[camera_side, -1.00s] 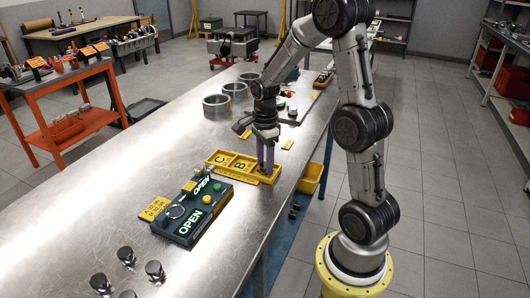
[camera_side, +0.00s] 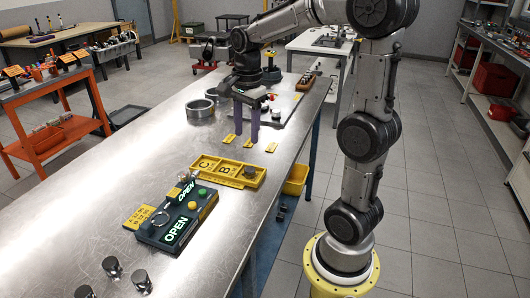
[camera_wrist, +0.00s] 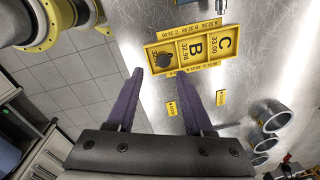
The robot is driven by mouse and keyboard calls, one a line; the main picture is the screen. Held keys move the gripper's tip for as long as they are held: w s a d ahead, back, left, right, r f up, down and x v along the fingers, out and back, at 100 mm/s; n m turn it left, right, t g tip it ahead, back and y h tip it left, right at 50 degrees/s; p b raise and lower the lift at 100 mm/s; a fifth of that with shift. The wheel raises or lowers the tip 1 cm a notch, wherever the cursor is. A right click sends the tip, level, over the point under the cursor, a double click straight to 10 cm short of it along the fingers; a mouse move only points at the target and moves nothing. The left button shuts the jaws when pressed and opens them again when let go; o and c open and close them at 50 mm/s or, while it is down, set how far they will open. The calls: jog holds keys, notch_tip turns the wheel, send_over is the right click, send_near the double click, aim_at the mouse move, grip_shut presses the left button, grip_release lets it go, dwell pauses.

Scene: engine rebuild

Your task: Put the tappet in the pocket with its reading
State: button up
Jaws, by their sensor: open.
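The yellow tray (camera_side: 203,175) has three pockets in a row; C and B are lettered and empty. A dark round tappet (camera_side: 250,171) sits in the end pocket, at the right in the side view, covering its letter; it also shows in the wrist view (camera_wrist: 161,61). My gripper (camera_side: 246,137) is open and empty, with purple fingers pointing down, beyond the tray and apart from it. The gauge (camera_side: 172,215) lies in front of the tray with green OPEN lettering. More tappets stand near the front of the bench, one of them (camera_side: 112,267) upright.
A yellow card (camera_side: 140,216) with readings lies by the gauge. Small yellow tags (camera_side: 271,147) lie behind the tray, near my fingers. Metal rings (camera_side: 200,109) stand farther back. A yellow bin (camera_side: 296,180) hangs at the bench's right edge. The bench left of the tray is clear.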

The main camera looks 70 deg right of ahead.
jog(key=s+a+n+t, duration=0.4)
jog(key=s+a+n, duration=0.8)
jog(key=n, duration=0.9)
jog(key=shift+a+r+n+t, duration=0.3)
jog(key=shift+a+r+t, duration=0.1)
jog(key=shift+a, duration=0.65)
jog(key=shift+s, duration=0.1)
